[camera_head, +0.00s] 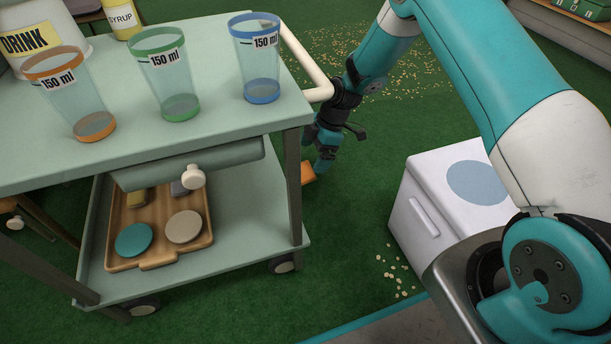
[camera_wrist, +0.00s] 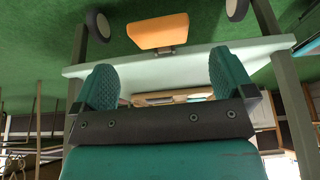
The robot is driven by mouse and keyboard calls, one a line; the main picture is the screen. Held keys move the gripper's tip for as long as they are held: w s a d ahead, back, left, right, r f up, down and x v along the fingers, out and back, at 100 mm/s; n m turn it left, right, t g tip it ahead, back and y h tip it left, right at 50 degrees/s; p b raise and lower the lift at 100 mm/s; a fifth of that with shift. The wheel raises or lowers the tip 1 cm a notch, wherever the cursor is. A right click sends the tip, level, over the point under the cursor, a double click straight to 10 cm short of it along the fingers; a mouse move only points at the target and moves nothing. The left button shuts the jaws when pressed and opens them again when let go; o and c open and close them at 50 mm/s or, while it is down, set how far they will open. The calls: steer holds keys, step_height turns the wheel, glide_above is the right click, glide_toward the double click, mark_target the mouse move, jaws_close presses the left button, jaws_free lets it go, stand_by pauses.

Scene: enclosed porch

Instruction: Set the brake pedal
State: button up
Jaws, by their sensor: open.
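The orange brake pedal (camera_head: 308,172) shows at the right end of the cart, low down and partly hidden behind a cart leg. In the wrist view the brake pedal (camera_wrist: 158,31) is a wide orange plate on a short dark bracket at the lower shelf's edge. My gripper (camera_head: 323,166) is beside the cart's right end, close to the pedal. In the wrist view my gripper (camera_wrist: 162,62) has its two teal fingers wide apart with nothing between them. The pedal appears beyond the fingertips; I cannot tell whether they touch.
The green cart (camera_head: 225,118) carries several cups on top and a wooden tray (camera_head: 203,238) on its lower shelf. A white handle (camera_head: 305,62) juts out above my gripper. A white cabinet (camera_head: 405,215) stands to the right. Green floor lies between, with scattered pellets (camera_head: 397,275).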

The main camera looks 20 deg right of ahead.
mark_target(305, 170)
steer(key=b+x, duration=0.2)
steer(key=x, duration=0.4)
steer(key=shift+a+f+b, duration=0.1)
steer(key=shift+b, duration=0.2)
steer(key=c, duration=1.3)
steer(key=shift+d+f+y+b, duration=0.15)
steer(key=shift+f+y, duration=0.35)
steer(key=shift+f, duration=0.6)
steer(key=shift+d+f+y+b, duration=0.1)
steer(key=shift+f+y+b, duration=0.3)
steer(key=shift+f, duration=0.7)
steer(key=shift+d+f+y+b, duration=0.1)
steer(key=shift+f+y, duration=0.5)
steer(key=shift+f, duration=0.45)
